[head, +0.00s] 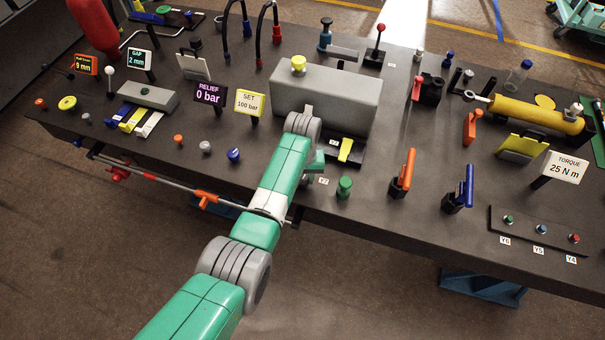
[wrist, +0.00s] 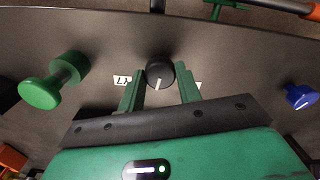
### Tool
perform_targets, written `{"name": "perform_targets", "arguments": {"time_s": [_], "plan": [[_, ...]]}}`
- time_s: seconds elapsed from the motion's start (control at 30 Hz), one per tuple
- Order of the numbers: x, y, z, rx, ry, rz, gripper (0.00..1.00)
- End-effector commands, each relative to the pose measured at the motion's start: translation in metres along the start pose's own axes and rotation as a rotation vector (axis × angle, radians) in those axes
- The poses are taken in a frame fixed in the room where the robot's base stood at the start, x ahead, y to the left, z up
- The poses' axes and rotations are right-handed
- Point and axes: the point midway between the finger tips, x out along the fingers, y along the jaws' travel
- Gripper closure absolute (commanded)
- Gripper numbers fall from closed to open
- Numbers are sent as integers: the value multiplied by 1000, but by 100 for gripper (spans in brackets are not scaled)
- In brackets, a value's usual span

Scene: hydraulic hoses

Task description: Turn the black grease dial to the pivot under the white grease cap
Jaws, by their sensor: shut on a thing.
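The black dial (wrist: 160,74) stands at the bench's front edge in the wrist view. Its white pointer line runs toward the bottom of the picture, toward my gripper's body. My gripper (wrist: 160,86) has its two green fingers on either side of the dial and is shut on it. White labels lie on both sides of the dial, partly hidden by the fingers. In the head view my arm hides the dial, and a Y7 label (head: 323,181) shows beside the arm. A white cap (head: 576,108) sits on the yellow cylinder (head: 535,115) at the right; I cannot tell whether it is the grease cap.
A green knob (head: 345,187) stands close to my gripper; it also shows in the wrist view (wrist: 42,92). A blue knob (head: 234,155) is on the other side. A grey block (head: 330,98) stands behind. Orange (head: 404,172) and blue levers (head: 462,190) rise to the right.

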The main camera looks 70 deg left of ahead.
Motion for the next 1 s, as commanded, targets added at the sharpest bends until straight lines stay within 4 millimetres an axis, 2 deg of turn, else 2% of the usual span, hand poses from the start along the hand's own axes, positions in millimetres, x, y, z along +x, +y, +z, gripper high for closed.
{"name": "perform_targets", "arguments": {"time_s": [0.4,0.9,0.93,1.0], "plan": [[-1,0,0,-148,1,0,89],[0,0,0,-163,1,1,89],[0,0,0,-163,1,1,60],[0,0,0,-163,1,1,46]]}}
